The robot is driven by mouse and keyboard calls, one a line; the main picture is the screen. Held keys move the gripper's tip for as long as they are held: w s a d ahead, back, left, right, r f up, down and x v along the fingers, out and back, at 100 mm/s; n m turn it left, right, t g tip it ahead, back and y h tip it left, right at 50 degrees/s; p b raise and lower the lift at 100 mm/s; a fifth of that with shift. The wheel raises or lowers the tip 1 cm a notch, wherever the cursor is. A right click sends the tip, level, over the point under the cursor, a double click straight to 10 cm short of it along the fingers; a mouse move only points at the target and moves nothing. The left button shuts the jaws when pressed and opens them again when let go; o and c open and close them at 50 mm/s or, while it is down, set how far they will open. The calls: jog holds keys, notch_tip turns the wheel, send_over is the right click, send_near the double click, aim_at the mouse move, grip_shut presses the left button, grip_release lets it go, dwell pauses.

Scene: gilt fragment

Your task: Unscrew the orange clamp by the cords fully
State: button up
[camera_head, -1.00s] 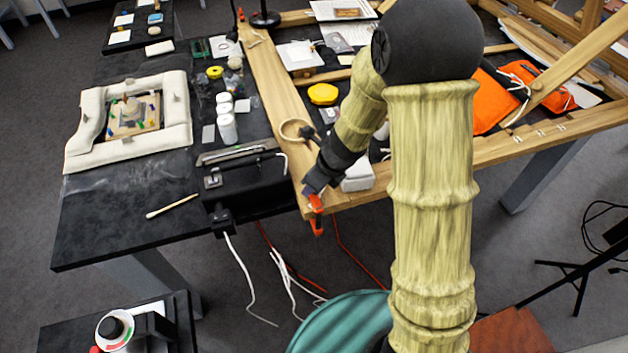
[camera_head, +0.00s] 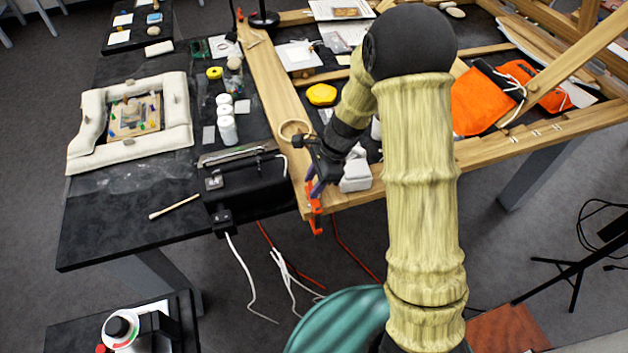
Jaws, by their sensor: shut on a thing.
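The orange clamp (camera_head: 315,212) sits at the front corner of the wooden frame (camera_head: 345,199), with its lower part hanging below the edge. My gripper (camera_head: 313,186) is at the clamp's upper part, shut on it, with my arm reaching in from the right. The fingers and my wrist hide some of the clamp. The white and red cords (camera_head: 285,265) hang below the table edge, just left of and beneath the clamp. The clamp's screw threads are too small to make out.
A black box (camera_head: 243,182) stands on the black table left of the clamp. A white block (camera_head: 356,175) lies close right of my gripper. A round wooden ring (camera_head: 294,128), white bottles (camera_head: 227,130) and a yellow lid (camera_head: 321,94) are behind. Floor space is open below the clamp.

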jog(key=shift+n, duration=0.5)
jog(key=o, duration=1)
jog(key=b+v, duration=0.1)
jog(key=v, duration=1.6)
jog(key=shift+w+r, duration=0.15)
jog(key=shift+w, duration=0.15)
